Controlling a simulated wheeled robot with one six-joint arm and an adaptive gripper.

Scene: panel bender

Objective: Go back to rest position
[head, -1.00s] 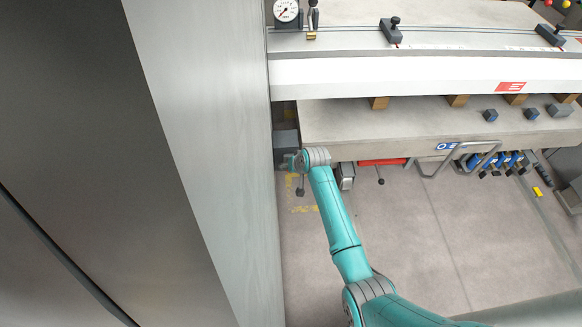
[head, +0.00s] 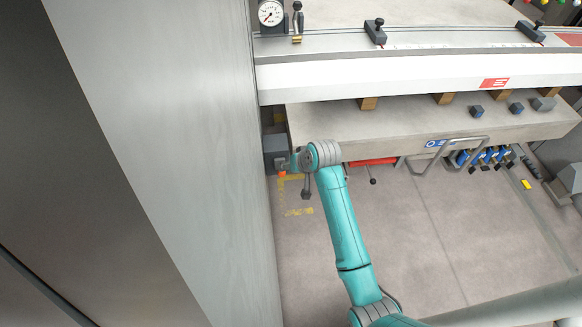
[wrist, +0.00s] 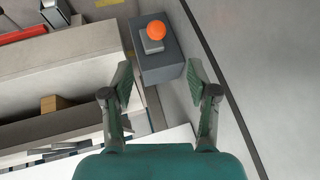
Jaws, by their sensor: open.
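My gripper (wrist: 160,90) is open and empty in the wrist view, its two fingers spread apart. Beyond the fingers a dark grey box (wrist: 165,62) carries an orange ball-shaped button (wrist: 156,29) on a light square base. No contact between fingers and box shows. In the head view my teal arm reaches up to the left end of the machine bed, its wrist close to the dark grey box (head: 275,147).
A tall grey panel (head: 170,130) stands close on the left of my arm. The machine bed (head: 400,125) with a bent handle rail (head: 447,155) spans the back. A dial gauge (head: 270,13) sits at its upper left. Open floor (head: 440,235) lies to the right of my arm.

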